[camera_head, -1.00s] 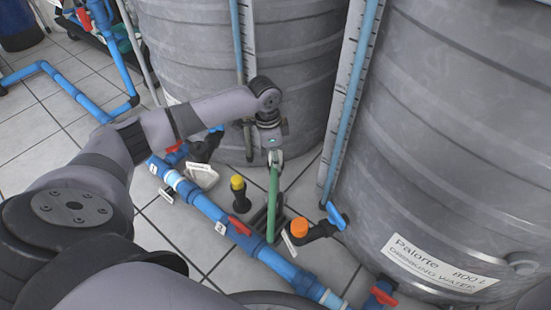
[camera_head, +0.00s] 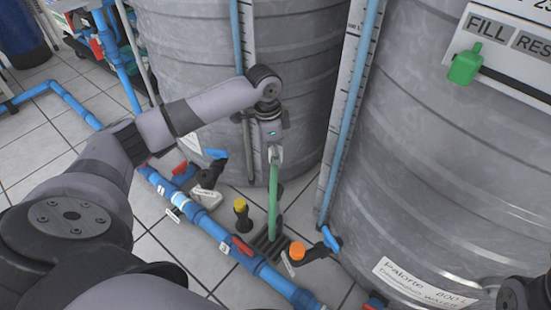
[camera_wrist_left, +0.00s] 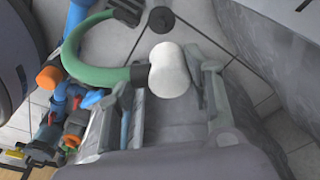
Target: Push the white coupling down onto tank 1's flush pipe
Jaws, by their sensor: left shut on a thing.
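My left gripper (camera_head: 274,154) is shut on the white coupling (camera_wrist_left: 170,70), a short white cylinder. In the wrist view, the fingers (camera_wrist_left: 172,84) lie on both sides of it. A green hose (camera_wrist_left: 100,73) joins the coupling's left side and bends away; in the head view the hose (camera_head: 273,200) hangs from the gripper toward the floor drain (camera_head: 268,243). The gripper is in front of the rear grey tank (camera_head: 190,70). The coupling is mostly hidden in the head view. I cannot clearly make out the flush pipe.
A second grey tank (camera_head: 420,170) stands at the right, with a green tag (camera_head: 465,64) on its sign. A blue pipe (camera_head: 215,228) with red valves runs along the floor. An orange-capped fitting (camera_head: 298,251) and a yellow-topped black post (camera_head: 241,215) stand near the drain.

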